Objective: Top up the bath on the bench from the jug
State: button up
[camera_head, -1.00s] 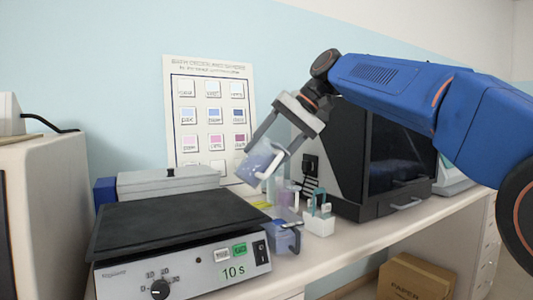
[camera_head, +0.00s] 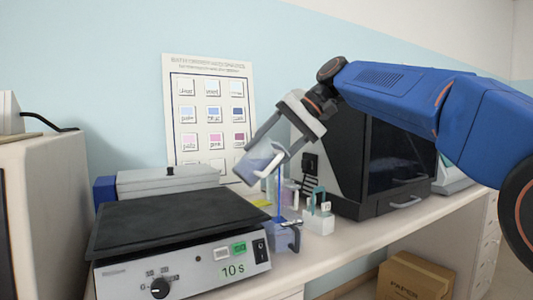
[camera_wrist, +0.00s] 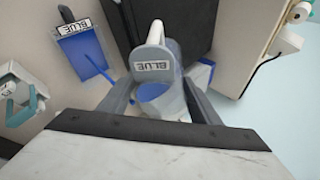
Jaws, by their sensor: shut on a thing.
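My gripper (camera_head: 262,152) is shut on the jug (camera_head: 256,169), a pale, translucent vessel with a handle. The jug is tilted and held above the bench. In the wrist view the jug (camera_wrist: 153,66) carries a BLUE label and has blue liquid inside, between my fingers (camera_wrist: 158,98). A thin blue stream (camera_head: 279,198) falls from the jug to the bath (camera_head: 283,238), a small bluish container with a dark handle or clip. In the wrist view the bath (camera_wrist: 84,62) has a BLUE label and blue liquid, and the stream reaches into it.
A black cabinet (camera_head: 365,160) stands behind right. A wall chart (camera_head: 211,120) hangs behind.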

dwell(0.3)
jog(key=shift+f+g+y, duration=0.25)
jog(key=shift+g+y, duration=0.05)
jog(key=shift+y, duration=0.2)
jog(key=shift+d+f, duration=0.1)
dwell(0.5)
jog(key=shift+w+f+m+g+y, duration=0.1)
jog(key=shift+f+m+g+y, duration=0.1)
jog(key=shift+m+g+y, duration=0.15)
jog(key=shift+f, duration=0.1)
dwell(0.6)
jog(key=shift+w+d+f+y, duration=0.15)
jog(key=shift+f+y, duration=0.1)
jog(key=shift+y, duration=0.4)
jog(key=shift+f+g, duration=0.15)
jog(key=shift+g, duration=0.1)
dwell(0.4)
jog(key=shift+d+f+m+y, duration=0.1)
jog(key=shift+f+m+y, duration=0.15)
jog(key=shift+y, duration=0.25)
